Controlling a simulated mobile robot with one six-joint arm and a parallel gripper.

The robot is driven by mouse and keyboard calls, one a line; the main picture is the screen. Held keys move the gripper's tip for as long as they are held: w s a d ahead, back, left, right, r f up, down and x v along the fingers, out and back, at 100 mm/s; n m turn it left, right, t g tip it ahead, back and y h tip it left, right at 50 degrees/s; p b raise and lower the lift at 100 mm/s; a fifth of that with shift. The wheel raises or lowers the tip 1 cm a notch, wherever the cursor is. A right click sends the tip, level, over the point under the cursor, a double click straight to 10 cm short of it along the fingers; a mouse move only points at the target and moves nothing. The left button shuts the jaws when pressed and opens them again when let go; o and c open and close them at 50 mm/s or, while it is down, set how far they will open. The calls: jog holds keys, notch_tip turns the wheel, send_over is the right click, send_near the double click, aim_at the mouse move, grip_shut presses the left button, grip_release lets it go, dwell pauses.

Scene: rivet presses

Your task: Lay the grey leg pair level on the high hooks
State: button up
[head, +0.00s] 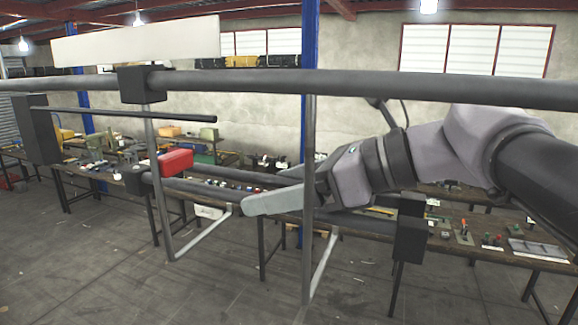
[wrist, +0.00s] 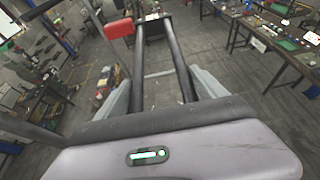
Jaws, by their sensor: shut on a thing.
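Two long dark grey tubes (wrist: 178,60), which look like the leg pair, run side by side away from me between my jaws in the wrist view. They also show in the head view (head: 200,190), low and sloping down to the right, partly hidden behind my gripper (head: 250,204). My gripper is shut on the leg pair, with its pale jaws on either side of the tubes in the wrist view (wrist: 160,85). My gripper body hides their near ends. A black block with a thin dark rod (head: 120,113) stands at the left; I cannot tell which parts are the high hooks.
A thick dark bar (head: 350,85) crosses above my gripper, with a black clamp (head: 141,85) and a white panel (head: 135,42). Thin grey uprights (head: 308,240) stand nearby. A red block (head: 175,161) is beside the tubes.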

jog(key=shift+s+r, duration=0.15)
jog(key=shift+s, duration=0.05)
jog(key=shift+d, duration=0.1)
jog(key=shift+d, duration=0.1)
notch_tip(320, 180, down, 8)
jog(key=b, duration=0.7)
jog(key=shift+d+r+n+b, duration=0.2)
jog(key=shift+n+b, duration=0.1)
jog(key=shift+b, duration=0.1)
jog(key=shift+s, duration=0.1)
jog(key=o, duration=1.8)
jog(key=shift+f, duration=0.1)
jog(key=shift+d, duration=0.1)
